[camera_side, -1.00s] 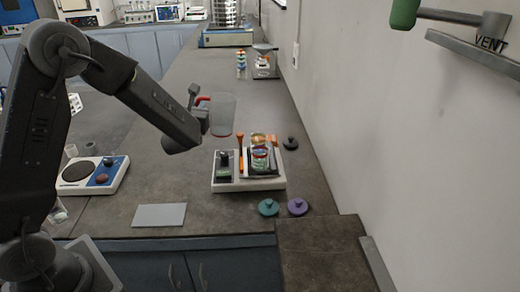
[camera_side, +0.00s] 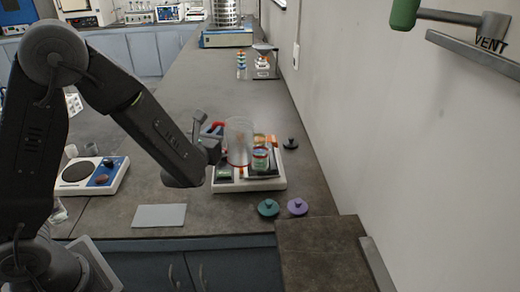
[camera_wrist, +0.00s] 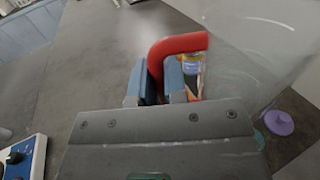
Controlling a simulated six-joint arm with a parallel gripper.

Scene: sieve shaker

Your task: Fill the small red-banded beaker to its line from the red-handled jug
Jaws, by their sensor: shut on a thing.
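My gripper (camera_side: 215,145) is shut on the red handle (camera_wrist: 176,43) of the clear jug (camera_side: 239,142). The jug is held in the air over the white tray, close to upright in the side view. In the wrist view the clear jug wall (camera_wrist: 265,50) fills the upper right. A small beaker with a red band (camera_side: 261,158) stands on the tray just right of the jug, apart or slightly overlapped by it in the picture. Liquid levels in the jug and the beaker are too small to tell.
The white tray (camera_side: 278,184) also holds small jars and orange-handled tools. A teal lid (camera_side: 268,208), a purple lid (camera_side: 298,206) and a dark knobbed lid (camera_side: 290,143) lie around it. A hotplate (camera_side: 118,170) and grey mat (camera_side: 159,216) are left. The wall is right.

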